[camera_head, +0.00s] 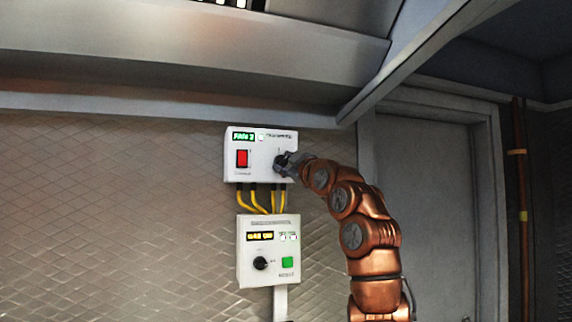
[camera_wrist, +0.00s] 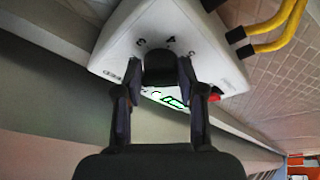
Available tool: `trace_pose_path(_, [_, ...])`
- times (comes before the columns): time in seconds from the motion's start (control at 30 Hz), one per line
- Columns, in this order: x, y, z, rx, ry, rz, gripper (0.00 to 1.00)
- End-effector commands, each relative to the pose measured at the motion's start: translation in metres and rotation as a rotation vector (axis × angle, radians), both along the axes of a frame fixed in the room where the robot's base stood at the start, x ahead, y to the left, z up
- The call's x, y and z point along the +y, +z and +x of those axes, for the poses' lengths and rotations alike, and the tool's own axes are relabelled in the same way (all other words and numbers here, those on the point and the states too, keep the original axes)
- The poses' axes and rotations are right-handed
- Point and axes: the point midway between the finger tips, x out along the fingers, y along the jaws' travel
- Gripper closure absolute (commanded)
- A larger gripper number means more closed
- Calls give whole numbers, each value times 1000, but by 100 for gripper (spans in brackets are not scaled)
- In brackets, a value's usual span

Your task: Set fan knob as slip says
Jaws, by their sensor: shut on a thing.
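A white control box (camera_head: 232,172) hangs on the tiled wall, with a green-lit display (camera_head: 243,136) that seems to read "FAN 2". A red rocker switch (camera_head: 241,158) is at its left. My gripper (camera_head: 285,163) reaches in from the right and covers the knob at the box's right side. In the wrist view, the dark round fan knob (camera_wrist: 160,66) sits between the two fingers of my gripper (camera_wrist: 158,82), which is shut on it. Marks, one looking like a 3, show around the knob. I cannot make out a slip in either view.
A second white box (camera_head: 246,277) hangs below, with an amber display (camera_head: 260,236), a black knob (camera_head: 260,263) and a green button (camera_head: 288,262). Yellow cables (camera_head: 258,201) join the boxes. A metal hood (camera_head: 180,65) overhangs above. A grey door (camera_head: 430,190) is at the right.

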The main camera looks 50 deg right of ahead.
Motion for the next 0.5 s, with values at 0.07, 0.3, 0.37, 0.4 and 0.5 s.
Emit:
trace_pose_path(0.07, [0, 0, 0, 1, 1, 0, 82])
trace_pose_path(0.3, [1, -1, 1, 1, 2, 2, 96])
trace_pose_path(0.37, [1, -1, 1, -2, 3, 4, 96])
trace_pose_path(0.4, [2, -1, 2, -4, 4, 6, 96])
trace_pose_path(0.5, [3, 0, 2, -12, 5, 18, 96])
